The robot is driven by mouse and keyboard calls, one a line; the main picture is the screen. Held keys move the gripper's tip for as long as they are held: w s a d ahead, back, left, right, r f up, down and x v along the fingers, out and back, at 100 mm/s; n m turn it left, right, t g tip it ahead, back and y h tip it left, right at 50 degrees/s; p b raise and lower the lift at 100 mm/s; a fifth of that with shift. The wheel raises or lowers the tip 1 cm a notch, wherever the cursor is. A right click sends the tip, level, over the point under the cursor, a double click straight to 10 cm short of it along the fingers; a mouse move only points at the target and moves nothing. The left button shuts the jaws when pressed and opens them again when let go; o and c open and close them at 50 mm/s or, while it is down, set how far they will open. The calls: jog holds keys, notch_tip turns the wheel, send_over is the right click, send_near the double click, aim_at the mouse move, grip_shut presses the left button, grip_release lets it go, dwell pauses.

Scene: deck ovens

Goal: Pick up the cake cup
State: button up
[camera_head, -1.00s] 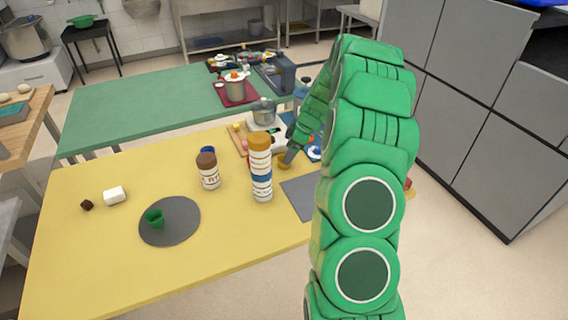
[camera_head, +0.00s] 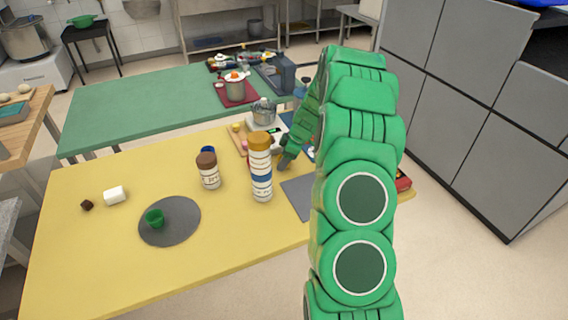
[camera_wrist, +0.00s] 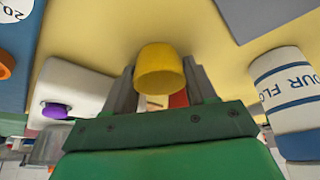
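A small yellow cup (camera_wrist: 160,68) is between the two fingers of my gripper (camera_wrist: 160,80) in the wrist view. The fingers stand apart, one on each side of it; whether they touch it is hard to tell. In the head view my gripper (camera_head: 286,162) is low over the far right part of the yellow table and covers the yellow cup. A similar green cup (camera_head: 155,219) stands upright on a round grey mat (camera_head: 182,232) at the front left, far from my gripper. I cannot tell from the pictures which cup is the cake cup.
A tall striped canister (camera_head: 261,180) and a brown-lidded jar (camera_head: 208,172) stand left of my arm on the yellow table (camera_head: 110,255). A mixer bowl (camera_head: 263,113) is behind my gripper. In the wrist view a flour container (camera_wrist: 285,90) is close on the right.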

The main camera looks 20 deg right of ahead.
jog(key=shift+c, duration=1.1)
jog(key=shift+r, duration=0.6)
notch_tip(320, 180, up, 2)
jog(key=shift+r, duration=0.1)
jog(key=s+r, duration=0.2)
jog(key=s+a+r, duration=0.1)
jog(key=s+r, duration=0.1)
jog(key=r, duration=0.1)
jog(key=shift+s+a+r, duration=0.15)
jog(key=shift+s+r, duration=0.05)
jog(key=shift+s, duration=0.1)
jog(key=shift+s+a+r, duration=0.4)
jog(key=shift+s+r, duration=0.3)
jog(key=shift+s, duration=0.8)
jog(key=shift+s+a+r, duration=0.35)
jog(key=shift+s+r, duration=0.35)
jog(key=shift+s, duration=0.75)
jog(key=shift+s+a+r, duration=0.4)
jog(key=shift+s+r, duration=0.3)
jog(key=shift+s, duration=0.8)
